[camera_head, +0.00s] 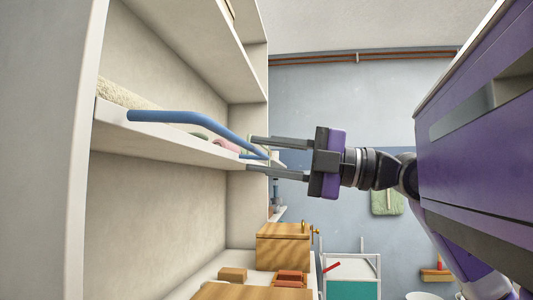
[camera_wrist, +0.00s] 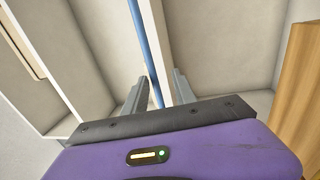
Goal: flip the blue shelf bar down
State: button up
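The blue shelf bar (camera_head: 190,118) runs along the front of the middle shelf (camera_head: 160,141) in the head view, standing a little above the shelf edge and slanting to its far end. My gripper (camera_head: 264,155) is open, pointing left at the bar's far end, one finger above and one below the shelf edge level. In the wrist view the blue bar (camera_wrist: 147,45) runs down between the two spread fingers of my gripper (camera_wrist: 158,90), beside the pale shelf edge. Whether a finger touches the bar, I cannot tell.
Folded cloths (camera_head: 122,93) lie on the shelf behind the bar. A wooden box (camera_head: 283,246) and small wooden blocks (camera_head: 232,274) sit on the lower surface. A white and teal cart (camera_head: 349,275) stands at the back.

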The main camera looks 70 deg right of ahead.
jog(key=shift+s+r, duration=0.1)
jog(key=shift+s+d, duration=0.15)
jog(key=shift+s, duration=0.15)
jog(key=p+v, duration=0.1)
jog(key=v, duration=0.6)
dwell(0.4)
